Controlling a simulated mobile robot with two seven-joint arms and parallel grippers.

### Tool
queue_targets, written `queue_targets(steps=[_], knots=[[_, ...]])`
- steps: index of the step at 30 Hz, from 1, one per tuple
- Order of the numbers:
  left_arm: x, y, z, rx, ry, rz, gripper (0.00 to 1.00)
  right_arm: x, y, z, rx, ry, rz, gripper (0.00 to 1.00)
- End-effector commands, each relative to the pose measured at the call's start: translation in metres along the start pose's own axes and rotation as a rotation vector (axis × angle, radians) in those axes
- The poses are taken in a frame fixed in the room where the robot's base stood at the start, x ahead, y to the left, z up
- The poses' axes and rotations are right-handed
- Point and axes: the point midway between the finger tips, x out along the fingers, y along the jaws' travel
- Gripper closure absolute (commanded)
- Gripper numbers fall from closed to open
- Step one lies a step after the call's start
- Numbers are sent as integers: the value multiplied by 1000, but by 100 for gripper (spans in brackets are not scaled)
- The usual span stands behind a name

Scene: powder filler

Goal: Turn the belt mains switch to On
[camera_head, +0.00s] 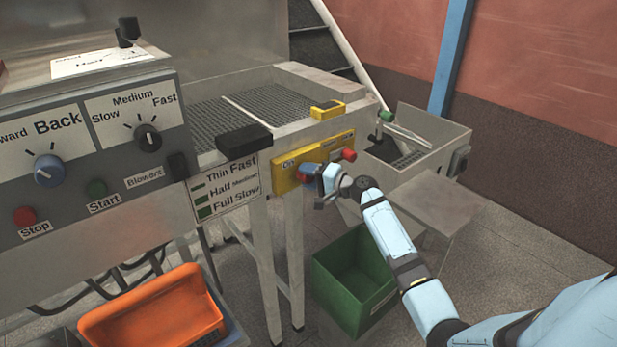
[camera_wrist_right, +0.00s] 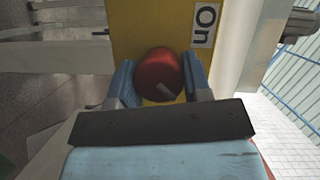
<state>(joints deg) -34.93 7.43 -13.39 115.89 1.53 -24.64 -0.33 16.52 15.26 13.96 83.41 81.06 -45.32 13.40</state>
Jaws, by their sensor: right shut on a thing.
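The yellow switch panel (camera_head: 285,177) is on the front side of the conveyor frame. In the right wrist view, the red belt mains switch (camera_wrist_right: 158,72) sits on the yellow plate (camera_wrist_right: 130,35), with an On label (camera_wrist_right: 206,24) beside it. A short grey mark shows on the knob's face; I cannot tell which setting it points to. My right gripper (camera_head: 309,172) is at the panel, its blue fingers shut on either side of the red switch. In the head view the gripper mostly hides this switch. My left gripper is not in view.
Another red knob (camera_head: 348,155) sits close to the right of my gripper. A green bin (camera_head: 345,300) stands on the floor below, and an orange tray (camera_head: 150,312) is at lower left. A grey control box (camera_head: 85,215) with dials and buttons is at left.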

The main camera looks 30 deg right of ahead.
Motion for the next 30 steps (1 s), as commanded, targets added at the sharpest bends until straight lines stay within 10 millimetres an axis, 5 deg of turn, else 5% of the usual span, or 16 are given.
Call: queue_targets(steps=[7, 8, 11, 22, 30], knots=[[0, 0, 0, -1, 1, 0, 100, 0, 1, 0, 2, -1, 0, 79], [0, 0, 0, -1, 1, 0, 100, 0, 0, 0, 2, -1, 0, 48], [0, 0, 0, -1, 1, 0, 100, 0, 0, 0, 1, 0, 0, 31], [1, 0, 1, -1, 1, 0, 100, -8, 1, 0, -1, 1, 1, 31], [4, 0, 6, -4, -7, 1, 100, -62, 3, 1, -3, -1, 4, 31]])
